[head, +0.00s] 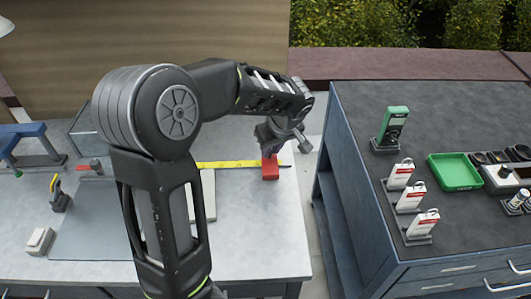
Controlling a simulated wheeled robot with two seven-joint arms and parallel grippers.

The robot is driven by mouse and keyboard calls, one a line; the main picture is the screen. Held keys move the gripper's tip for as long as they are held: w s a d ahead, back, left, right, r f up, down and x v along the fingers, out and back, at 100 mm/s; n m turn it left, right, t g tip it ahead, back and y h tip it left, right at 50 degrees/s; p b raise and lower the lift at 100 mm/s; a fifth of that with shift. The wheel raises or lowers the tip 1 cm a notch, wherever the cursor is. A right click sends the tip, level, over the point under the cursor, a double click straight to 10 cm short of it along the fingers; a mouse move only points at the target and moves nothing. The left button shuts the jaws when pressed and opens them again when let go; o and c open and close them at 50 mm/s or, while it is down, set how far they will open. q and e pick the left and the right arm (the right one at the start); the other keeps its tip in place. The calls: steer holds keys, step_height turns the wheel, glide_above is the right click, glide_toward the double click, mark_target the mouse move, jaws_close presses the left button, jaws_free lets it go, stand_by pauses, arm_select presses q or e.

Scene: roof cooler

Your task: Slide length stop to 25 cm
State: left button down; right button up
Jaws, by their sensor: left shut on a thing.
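The length stop, a red block (270,169), sits at the right part of a yellow measuring scale (225,164) on the light workbench. My left gripper (271,150) is directly above the stop and shut on its top. The gripper's fingers are small and partly hidden by its own wrist. The left part of the scale is hidden behind my left arm, and its numbers are too small to read. My right gripper is not in view.
A dark-topped cabinet (345,130) stands to the right, across a narrow gap. It carries a green tray (455,172), a green meter (393,127) and several white tagged items. A blue clamp-like tool (28,146) stands at the bench's left. The bench front right is clear.

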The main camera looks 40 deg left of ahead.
arm_select(q)
steer(key=shift+w+d+b, duration=0.35)
steer(key=shift+w+d, duration=0.9)
steer(key=shift+d, duration=0.25)
steer(key=c, duration=1.3)
jaws_free()
steer(key=shift+w+d, duration=0.1)
steer(key=shift+c, duration=0.2)
steer(key=shift+o, duration=0.2)
steer(key=shift+r, duration=0.1)
steer(key=v, duration=0.7)
steer(key=shift+r+b, duration=0.25)
steer(key=shift+b, duration=0.1)
steer(key=shift+s+d, duration=0.1)
steer(key=shift+s, duration=0.1)
